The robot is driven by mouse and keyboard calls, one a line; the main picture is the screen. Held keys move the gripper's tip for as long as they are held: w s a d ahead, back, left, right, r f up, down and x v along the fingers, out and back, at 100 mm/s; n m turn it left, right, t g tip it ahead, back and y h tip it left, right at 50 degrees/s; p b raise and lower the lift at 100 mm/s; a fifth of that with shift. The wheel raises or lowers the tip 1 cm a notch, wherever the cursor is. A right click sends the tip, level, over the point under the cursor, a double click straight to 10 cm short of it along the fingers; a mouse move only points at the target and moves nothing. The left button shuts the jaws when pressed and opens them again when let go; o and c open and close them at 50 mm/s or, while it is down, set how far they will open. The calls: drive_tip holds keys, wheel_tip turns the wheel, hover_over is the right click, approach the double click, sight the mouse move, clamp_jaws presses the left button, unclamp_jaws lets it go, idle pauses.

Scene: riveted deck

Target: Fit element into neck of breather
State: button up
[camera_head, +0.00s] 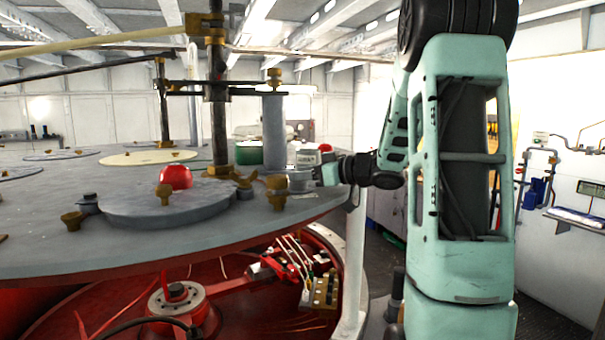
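My arm comes in from the right, and my gripper (327,174) is at the right rim of the grey round deck. It is small in this view, so I cannot tell whether its fingers are open or shut, or whether it holds anything. Just left of it is a low grey round fitting (298,180), which may be the breather; its neck opening is not clear. A pale container (308,157) with a red part near its top stands right behind. A green cylinder (248,153) stands further left. I cannot tell which thing is the element.
The grey deck (120,235) carries a tall dark post (219,125), a grey upright cylinder (274,130), a red dome (176,177) and several brass wing fittings (163,195). Red machinery (178,300) lies below the deck. A pale upright post (354,265) stands beside the rim.

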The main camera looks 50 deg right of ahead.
drive_tip(key=shift+r, duration=0.2)
drive_tip(key=shift+s+d, duration=0.1)
drive_tip(key=shift+s, duration=0.2)
drive_tip(key=b+v, duration=0.4)
drive_tip(key=v, duration=0.7)
drive_tip(key=shift+s, duration=0.15)
drive_tip(key=shift+d, duration=0.1)
